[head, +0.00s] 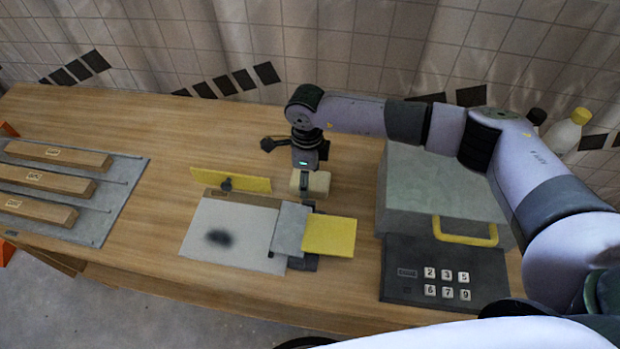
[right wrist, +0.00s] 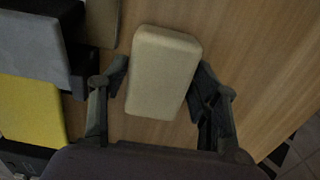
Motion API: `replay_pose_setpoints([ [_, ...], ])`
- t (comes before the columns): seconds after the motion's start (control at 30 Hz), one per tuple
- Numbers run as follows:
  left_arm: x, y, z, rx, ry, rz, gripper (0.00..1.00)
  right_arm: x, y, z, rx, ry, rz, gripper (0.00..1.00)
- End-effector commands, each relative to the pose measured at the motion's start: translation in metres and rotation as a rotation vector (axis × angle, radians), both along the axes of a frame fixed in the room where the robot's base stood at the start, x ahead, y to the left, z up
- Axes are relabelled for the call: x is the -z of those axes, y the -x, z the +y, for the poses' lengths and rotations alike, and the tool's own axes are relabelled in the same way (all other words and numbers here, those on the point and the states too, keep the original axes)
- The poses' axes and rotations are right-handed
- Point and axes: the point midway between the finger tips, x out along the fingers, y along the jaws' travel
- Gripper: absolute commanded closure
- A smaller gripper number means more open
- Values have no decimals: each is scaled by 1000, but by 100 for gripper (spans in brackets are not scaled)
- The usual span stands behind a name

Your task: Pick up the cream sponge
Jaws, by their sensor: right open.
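The cream sponge (head: 318,184) lies on the wooden table, behind the grey and yellow blocks in the head view. It is a rounded cream block in the right wrist view (right wrist: 163,72). My right gripper (head: 306,179) comes down over it from above. In the right wrist view the gripper (right wrist: 161,70) is open, with one dark finger on each side of the sponge. The left finger is close to the sponge's side and the right finger is beside its other edge; I cannot tell whether either touches. My left gripper is not in view.
A yellow strip (head: 245,182) with a dark knob stands left of the sponge. A white board (head: 212,226), a grey block (head: 291,229) and a yellow block (head: 329,237) lie in front. A grey box (head: 435,195) and a keypad (head: 445,273) stand right. Wooden bars (head: 58,156) lie far left.

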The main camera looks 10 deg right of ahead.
Motion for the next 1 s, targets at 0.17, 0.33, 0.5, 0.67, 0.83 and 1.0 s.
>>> replay_pose_setpoints([
  [0.17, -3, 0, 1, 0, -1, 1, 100, 13, 0, -1, 0, 0, 0, 43],
  [0.33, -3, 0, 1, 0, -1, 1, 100, 13, 0, -1, 0, 0, 0, 43],
  [0.5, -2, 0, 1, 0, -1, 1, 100, 13, 0, -1, 0, 0, 0, 53],
  [0.67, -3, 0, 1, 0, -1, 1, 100, 13, 0, -1, 1, 0, 0, 64],
  [0.83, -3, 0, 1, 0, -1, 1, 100, 13, 0, -1, 1, 0, 0, 72],
  [1.0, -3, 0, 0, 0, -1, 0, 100, 12, 0, -1, 1, 0, 0, 72],
])
